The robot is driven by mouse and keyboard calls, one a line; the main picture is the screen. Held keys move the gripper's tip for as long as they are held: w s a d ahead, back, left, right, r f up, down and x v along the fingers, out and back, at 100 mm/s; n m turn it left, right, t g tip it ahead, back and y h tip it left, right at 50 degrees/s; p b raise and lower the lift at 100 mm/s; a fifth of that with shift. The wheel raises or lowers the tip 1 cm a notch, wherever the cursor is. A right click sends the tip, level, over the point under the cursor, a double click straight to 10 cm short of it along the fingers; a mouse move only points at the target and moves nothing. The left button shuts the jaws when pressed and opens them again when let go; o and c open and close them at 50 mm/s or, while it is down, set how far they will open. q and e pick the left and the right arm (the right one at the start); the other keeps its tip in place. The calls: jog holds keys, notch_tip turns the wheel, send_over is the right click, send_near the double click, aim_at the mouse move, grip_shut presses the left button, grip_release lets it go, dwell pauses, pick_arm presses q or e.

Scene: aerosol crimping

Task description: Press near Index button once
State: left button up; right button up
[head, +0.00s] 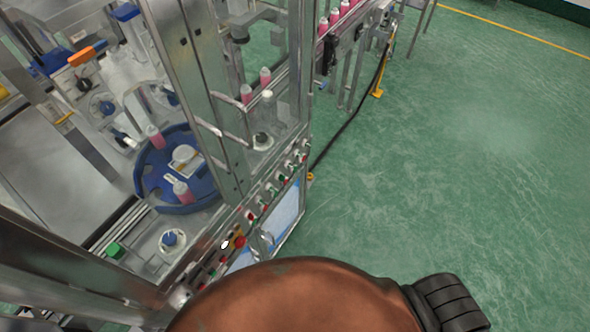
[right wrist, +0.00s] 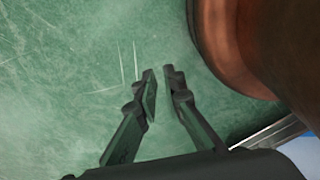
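A row of small buttons and knobs (head: 264,204) runs along the front edge of the machine in the head view, with red, green and other caps. Labels are too small to read, so I cannot tell which is the near Index button. My right gripper (right wrist: 158,74) is in the right wrist view, empty, with a narrow gap between its fingertips and green floor behind. It does not show near the buttons. My left gripper is not in view.
The machine's blue round table (head: 150,190) carries pink bottles behind a metal post (head: 200,90). A green cap (head: 115,250) sits at the near left. A conveyor (head: 345,30) with pink bottles stands at the back. Open green floor (head: 460,150) lies to the right, crossed by a black cable.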

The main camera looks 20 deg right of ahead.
grip_shut()
dwell(0.9)
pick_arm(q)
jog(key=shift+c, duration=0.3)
